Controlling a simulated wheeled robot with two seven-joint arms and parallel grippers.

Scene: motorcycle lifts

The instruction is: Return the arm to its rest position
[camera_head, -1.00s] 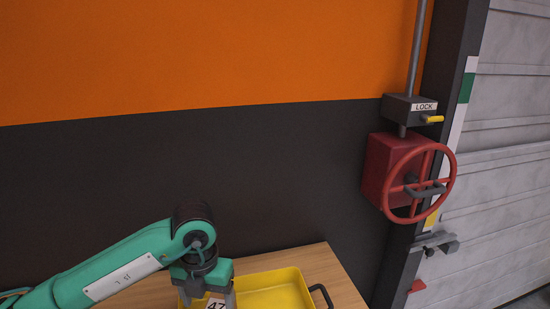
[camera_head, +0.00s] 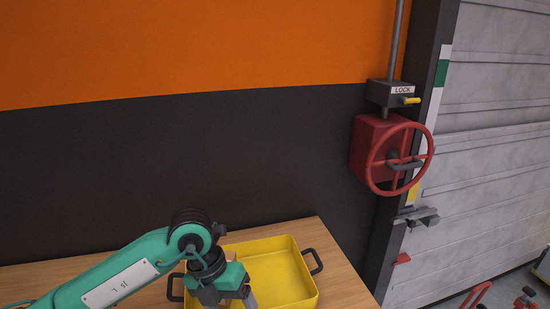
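My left arm comes in from the lower left, green with a white plate. Its gripper (camera_head: 230,299) points down over the yellow tray (camera_head: 290,262). The two fingers stand apart, with no held thing visible between them. The fingertips are at the bottom edge of the picture, so whether they touch the tray cannot be told. The tray has dark handles and sits on a wooden table, its left part hidden behind the gripper. My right arm and gripper are not in view.
The wooden table (camera_head: 345,285) stands against the dark and orange wall. A red box with a red handwheel (camera_head: 430,150) and a LOCK box (camera_head: 385,94) are mounted beside the grey shutter door (camera_head: 490,130). Red and grey parts (camera_head: 476,296) show at the bottom right.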

